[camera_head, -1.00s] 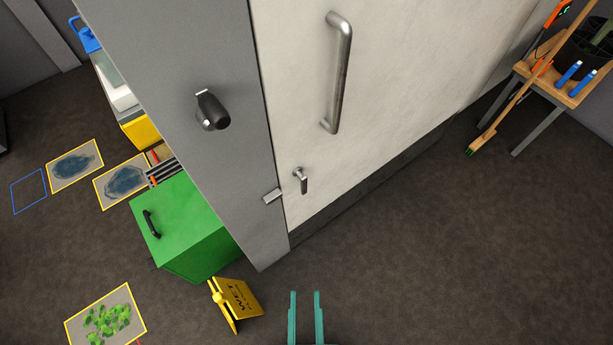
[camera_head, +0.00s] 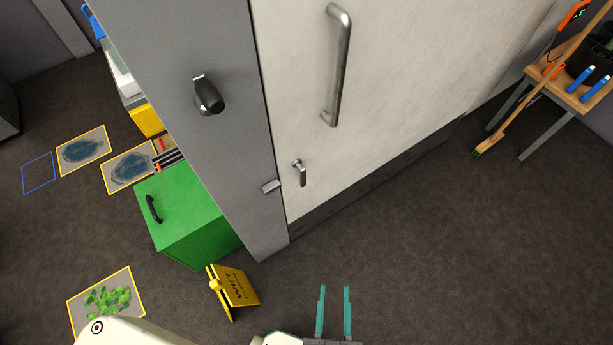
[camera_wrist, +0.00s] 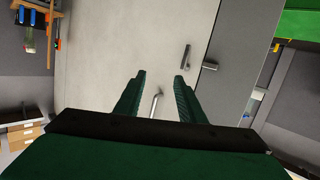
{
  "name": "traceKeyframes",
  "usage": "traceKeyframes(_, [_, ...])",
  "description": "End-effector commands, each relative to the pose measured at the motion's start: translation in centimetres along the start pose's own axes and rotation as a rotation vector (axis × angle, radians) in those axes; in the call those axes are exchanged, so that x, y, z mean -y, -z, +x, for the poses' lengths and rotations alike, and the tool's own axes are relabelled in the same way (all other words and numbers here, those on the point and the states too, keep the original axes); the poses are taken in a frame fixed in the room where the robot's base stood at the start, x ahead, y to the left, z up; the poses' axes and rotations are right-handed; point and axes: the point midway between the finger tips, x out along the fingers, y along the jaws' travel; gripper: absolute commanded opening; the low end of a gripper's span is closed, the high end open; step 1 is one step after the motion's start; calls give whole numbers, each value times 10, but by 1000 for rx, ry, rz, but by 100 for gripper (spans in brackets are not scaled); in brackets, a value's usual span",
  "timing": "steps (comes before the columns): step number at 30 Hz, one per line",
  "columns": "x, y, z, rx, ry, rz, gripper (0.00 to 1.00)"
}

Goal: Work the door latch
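The pale door (camera_head: 400,110) stands shut beside a grey post (camera_head: 225,150). A small metal latch lever (camera_head: 301,174) hangs down low on the door near its left edge, with a small metal plate (camera_head: 270,186) on the post beside it. My gripper (camera_head: 334,289) is open and empty, its two teal fingers apart, below and right of the lever in the head view and touching nothing. In the wrist view the fingers (camera_wrist: 160,76) point toward the door, and what looks like the lever (camera_wrist: 185,60) shows just beyond the right fingertip.
A long pull handle (camera_head: 341,70) is higher on the door, and a black knob (camera_head: 209,95) sticks out from the post. A green box (camera_head: 185,215) and yellow wet-floor sign (camera_head: 234,290) stand left. A wooden table (camera_head: 570,90) with a broom is at right. Floor before the door is clear.

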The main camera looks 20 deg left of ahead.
Motion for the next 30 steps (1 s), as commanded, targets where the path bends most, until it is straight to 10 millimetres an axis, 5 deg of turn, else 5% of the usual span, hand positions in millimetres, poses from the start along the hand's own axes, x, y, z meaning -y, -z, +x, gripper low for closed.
traceKeyframes(7, [-20,-25,54,-58,184,-63,36])
traceKeyframes(16, [-28,-29,140,-135,372,-85,36])
traceKeyframes(24, [-3,-16,224,-200,532,-54,36])
traceKeyframes(30, [26,-4,269,-232,623,-17,36])
